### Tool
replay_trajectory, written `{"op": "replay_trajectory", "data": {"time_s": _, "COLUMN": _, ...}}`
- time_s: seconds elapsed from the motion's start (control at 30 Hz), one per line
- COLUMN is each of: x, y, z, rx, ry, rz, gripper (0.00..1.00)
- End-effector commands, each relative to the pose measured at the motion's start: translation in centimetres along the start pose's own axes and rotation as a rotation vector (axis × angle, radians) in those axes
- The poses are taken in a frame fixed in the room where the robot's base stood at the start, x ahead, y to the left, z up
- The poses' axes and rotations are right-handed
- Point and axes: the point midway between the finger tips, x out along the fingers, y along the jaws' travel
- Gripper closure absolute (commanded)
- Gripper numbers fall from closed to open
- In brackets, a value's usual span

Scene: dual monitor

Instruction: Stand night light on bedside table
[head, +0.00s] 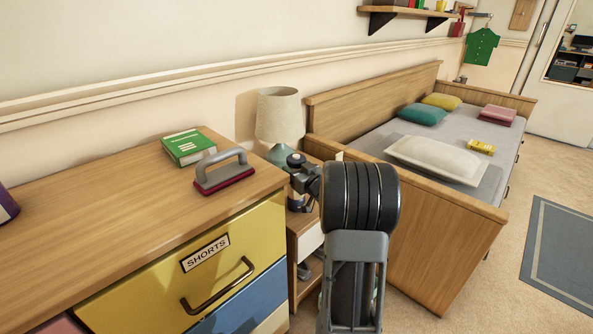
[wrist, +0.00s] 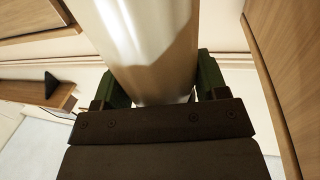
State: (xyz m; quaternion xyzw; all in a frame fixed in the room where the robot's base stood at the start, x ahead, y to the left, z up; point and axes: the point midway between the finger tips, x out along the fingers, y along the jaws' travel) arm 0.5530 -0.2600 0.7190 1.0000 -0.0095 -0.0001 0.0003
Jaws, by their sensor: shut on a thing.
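In the wrist view, my gripper (wrist: 160,88) is shut on a smooth, pale, glossy cylindrical thing, which I take to be the night light (wrist: 150,45). It sits between the two dark green fingers and runs out of the top of the picture. In the head view, my arm reaches toward the bedside table (head: 309,241), which stands between the dresser and the bed. My gripper (head: 297,203) is partly hidden there, and I cannot make out the night light. I cannot tell whether it touches the table top.
A lamp (head: 278,116) with a cream shade and teal base stands at the back of the bedside table. The dresser (head: 95,225) at left holds a green book (head: 188,147) and a grey-handled red block (head: 223,172). The bed (head: 425,238) closes off the right side.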

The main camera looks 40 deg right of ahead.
Motion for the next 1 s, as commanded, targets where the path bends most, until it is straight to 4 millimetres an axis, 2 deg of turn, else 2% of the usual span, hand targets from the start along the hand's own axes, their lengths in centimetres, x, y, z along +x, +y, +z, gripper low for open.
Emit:
{"op": "replay_trajectory", "data": {"time_s": 0.03, "x": 0.0, "y": 0.0, "z": 0.2, "rx": 0.0, "ry": 0.001, "rz": 0.0, "gripper": 0.83}}
{"op": "replay_trajectory", "data": {"time_s": 0.07, "x": 0.0, "y": 0.0, "z": 0.2, "rx": 0.0, "ry": 0.0, "rz": 0.0, "gripper": 0.31}}
{"op": "replay_trajectory", "data": {"time_s": 0.3, "x": 0.0, "y": 0.0, "z": 0.2, "rx": 0.0, "ry": 0.0, "rz": 0.0, "gripper": 0.08}}
{"op": "replay_trajectory", "data": {"time_s": 0.63, "x": -0.3, "y": 0.0, "z": -0.4, "rx": 0.0, "ry": -0.001, "rz": 0.001, "gripper": 0.08}}
{"op": "replay_trajectory", "data": {"time_s": 0.77, "x": -2.2, "y": 0.1, "z": -0.4, "rx": 0.0, "ry": -0.002, "rz": 0.002, "gripper": 0.08}}
{"op": "replay_trajectory", "data": {"time_s": 1.0, "x": -7.0, "y": 0.1, "z": -0.4, "rx": 0.001, "ry": -0.001, "rz": 0.004, "gripper": 0.08}}
